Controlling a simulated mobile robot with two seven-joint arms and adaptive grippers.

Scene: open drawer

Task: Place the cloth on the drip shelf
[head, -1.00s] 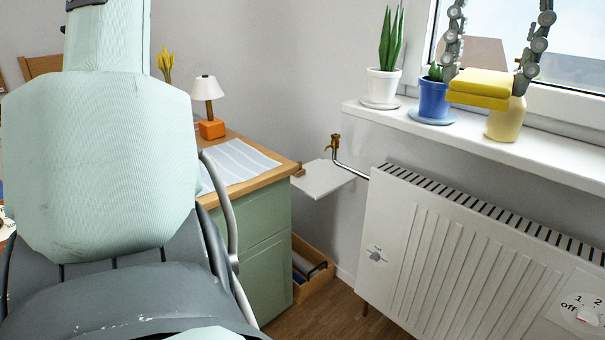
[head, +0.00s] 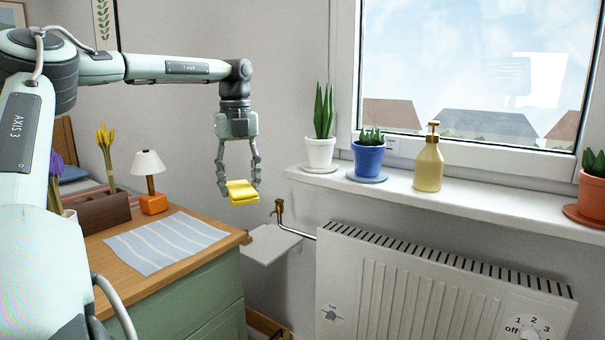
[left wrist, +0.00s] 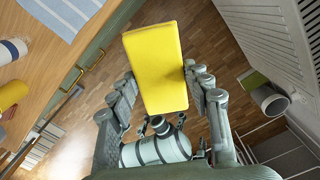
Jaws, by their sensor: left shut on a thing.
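A folded yellow cloth (head: 241,192) is held between the fingers of my left gripper (head: 239,187), which points down in the air. In the left wrist view the cloth (left wrist: 158,68) hangs between the two fingers, with floor far below it. The drip shelf appears to be the small white shelf (head: 268,244) on the wall below a brass tap, between the green cabinet and the radiator. In the head view the cloth is above and slightly left of this shelf, apart from it. The shelf looks empty. My right gripper is not in view.
A brass tap (head: 279,209) with a pipe stands by the shelf's back. The white radiator (head: 430,280) is to the right. The sill (head: 465,201) holds plants and a soap bottle (head: 429,163). The desk (head: 110,250) carries a striped mat, lamp (head: 150,172) and brown box.

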